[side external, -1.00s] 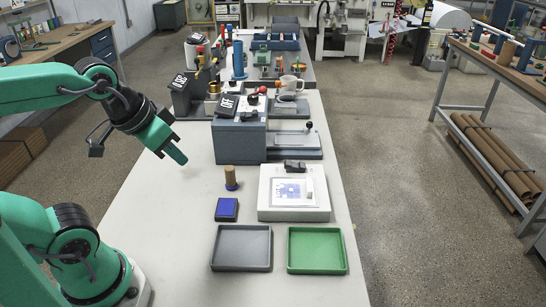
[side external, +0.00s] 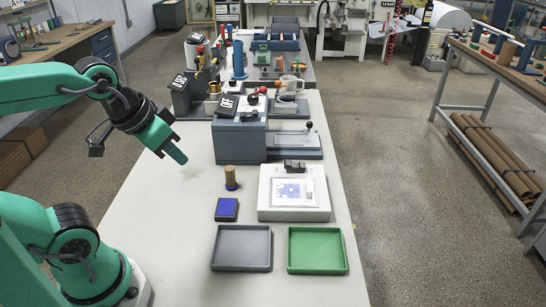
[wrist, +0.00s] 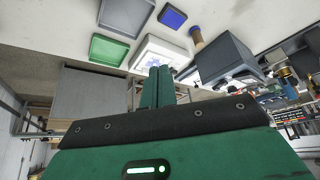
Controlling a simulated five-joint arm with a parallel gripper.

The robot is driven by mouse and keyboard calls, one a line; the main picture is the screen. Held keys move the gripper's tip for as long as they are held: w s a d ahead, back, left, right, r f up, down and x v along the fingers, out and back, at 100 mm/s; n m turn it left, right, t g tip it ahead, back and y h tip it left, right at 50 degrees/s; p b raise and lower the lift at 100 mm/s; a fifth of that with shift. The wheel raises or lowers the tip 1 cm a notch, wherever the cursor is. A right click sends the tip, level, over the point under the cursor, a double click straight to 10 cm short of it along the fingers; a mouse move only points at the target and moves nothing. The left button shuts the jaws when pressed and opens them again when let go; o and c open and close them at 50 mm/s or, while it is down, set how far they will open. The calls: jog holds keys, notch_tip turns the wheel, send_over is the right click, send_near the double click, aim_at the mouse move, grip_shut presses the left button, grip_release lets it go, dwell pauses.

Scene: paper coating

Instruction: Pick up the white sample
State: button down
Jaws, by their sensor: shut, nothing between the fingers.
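A white flat-topped device (side external: 268,212) stands on the bench in the side external view. On its top lies a sheet with a blue pattern (side external: 291,190), and a small pale piece (side external: 309,188) at its right that may be the white sample; I cannot be sure. The white device also shows in the wrist view (wrist: 146,50), partly hidden behind my fingers. My gripper (side external: 182,159) hangs in the air left of the device, well apart from it. Its green fingers (wrist: 160,72) are together in the wrist view, with nothing between them.
A grey tray (side external: 242,269) and a green tray (side external: 318,270) lie at the near end. A blue pad (side external: 227,209) and a wooden-handled stamp (side external: 231,178) stand left of the device. A grey machine box (side external: 238,142) stands behind.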

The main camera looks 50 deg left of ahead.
jog(key=c, duration=1.3)
grip_release()
jog(key=w+d+n+g, duration=0.2)
jog(key=w, duration=0.7)
jog(key=w+d+n+g, duration=0.1)
jog(key=w+d+n, duration=0.15)
jog(key=w, duration=0.65)
jog(key=shift+w+d+f+n+g, duration=0.45)
jog(key=shift+w+d+f+n, duration=0.3)
jog(key=shift+w+f, duration=1.25)
jog(key=shift+w+d+f+n+g, duration=0.4)
jog(key=shift+w+d+f+n, duration=0.35)
jog(key=shift+w+f, duration=1.25)
jog(key=shift+w+d+f+n+g, duration=0.45)
jog(key=shift+w+d+f+n, duration=0.3)
jog(key=shift+w+f, duration=1.25)
jog(key=shift+w+r, duration=0.2)
jog(key=shift+w, duration=0.05)
